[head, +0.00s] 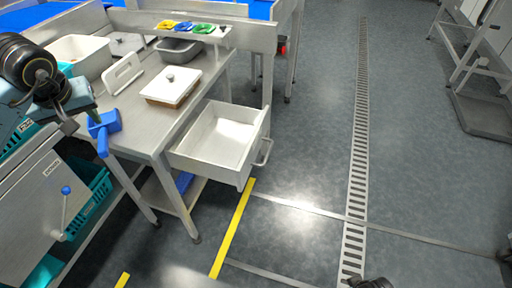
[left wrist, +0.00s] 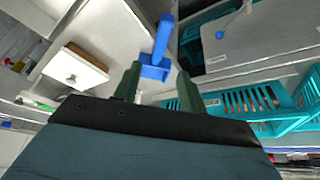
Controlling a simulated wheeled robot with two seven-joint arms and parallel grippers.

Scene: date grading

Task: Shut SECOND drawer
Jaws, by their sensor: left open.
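An open drawer (head: 182,158) with a pale, empty inside sticks out from under the steel table, towards the right in the head view. Its bar handle (head: 264,153) is on the front panel; I can read no SECOND label on it. My left gripper (head: 82,119) is at the table's left end, well away from the drawer. In the left wrist view its fingers (left wrist: 158,74) are apart, with a blue tool (left wrist: 157,62) showing beyond or between them. I cannot tell whether they touch it. The drawer is not clearly seen there. My right gripper is not clearly in view.
The steel table (head: 150,125) holds a lidded box (head: 171,86), a white bin (head: 82,55) and a grey tub (head: 178,50). A labelled cabinet front (head: 35,195) and teal crates (head: 90,190) stand at left. The floor right of the drawer is clear.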

